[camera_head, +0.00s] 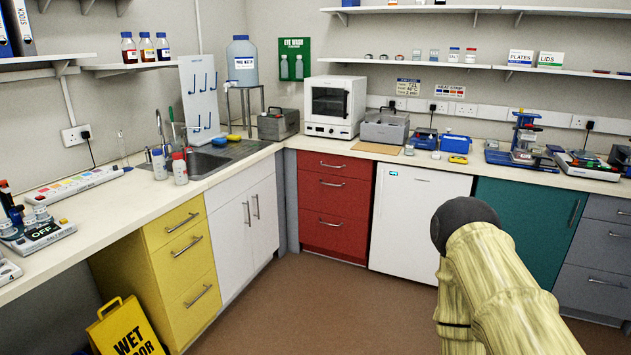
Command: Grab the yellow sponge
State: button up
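A small yellow block that looks like the sponge (234,138) lies at the back edge of the sink, on the corner of the bench. A small blue block (220,141) lies just left of it. Both are too small to make out in detail. Part of my arm with a dark rounded end shows at the lower right, far from the sponge. My gripper's fingers are not in view.
A grey box (278,124) stands right of the sponge. A yellow wet-floor sign (127,330) stands on the floor at lower left. The middle floor (300,310) is clear.

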aim_at(233, 137)
jog(key=z, duration=0.5)
jog(key=i, duration=1.65)
jog(key=z, duration=0.3)
jog(key=i, duration=1.65)
jog(key=u, duration=1)
jog(key=i, duration=1)
jog(key=u, duration=1.05)
